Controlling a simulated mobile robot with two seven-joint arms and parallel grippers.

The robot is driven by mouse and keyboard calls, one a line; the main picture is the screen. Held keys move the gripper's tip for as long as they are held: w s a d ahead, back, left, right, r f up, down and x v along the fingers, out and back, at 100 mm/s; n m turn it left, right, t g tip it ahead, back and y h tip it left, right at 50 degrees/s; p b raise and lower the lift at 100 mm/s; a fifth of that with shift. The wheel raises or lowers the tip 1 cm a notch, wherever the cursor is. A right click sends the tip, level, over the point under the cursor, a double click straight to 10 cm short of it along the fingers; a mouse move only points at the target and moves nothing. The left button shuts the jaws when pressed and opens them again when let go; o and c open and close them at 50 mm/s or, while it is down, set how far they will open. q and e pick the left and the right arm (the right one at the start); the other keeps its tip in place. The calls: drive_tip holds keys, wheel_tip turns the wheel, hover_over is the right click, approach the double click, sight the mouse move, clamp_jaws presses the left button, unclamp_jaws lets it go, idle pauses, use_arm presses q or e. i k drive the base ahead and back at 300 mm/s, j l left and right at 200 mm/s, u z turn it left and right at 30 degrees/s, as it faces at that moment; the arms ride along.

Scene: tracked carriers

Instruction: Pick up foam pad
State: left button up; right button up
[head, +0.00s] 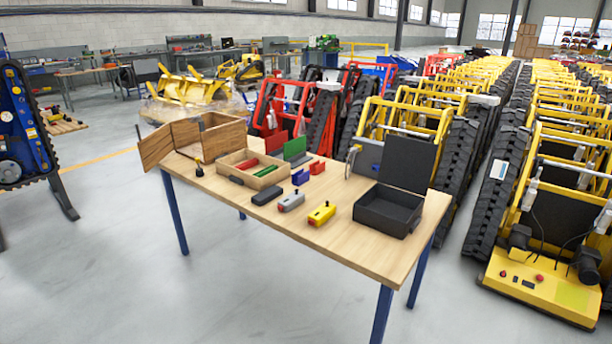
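No thing on the wooden table (318,236) is clearly recognisable as the foam pad. A dark grey flat block (267,195) with rounded edges lies near the table's front edge and may be it. It lies in front of a shallow wooden tray (238,178) that holds a red piece (247,164) and a green piece (266,171). A black case (388,211) stands with its lid up at the right end; its inside looks dark, and I cannot tell what lies in it. Neither of my grippers shows in the head view.
A grey device (291,202) and a yellow device (321,214) lie between the dark block and the case. Small blue (300,177) and red (317,167) pieces sit behind them. An open wooden box (222,137) stands at the left end. Tracked carriers (540,270) crowd the right; floor in front is clear.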

sight(269, 194)
drive_tip(key=i+j+z, duration=0.25)
drive_tip(key=i+j, duration=0.5)
drive_tip(key=i, duration=0.2)
drive_tip(key=i+j+z, duration=0.3)
drive_tip(key=i+j, duration=0.55)
drive_tip(key=j, duration=0.1)
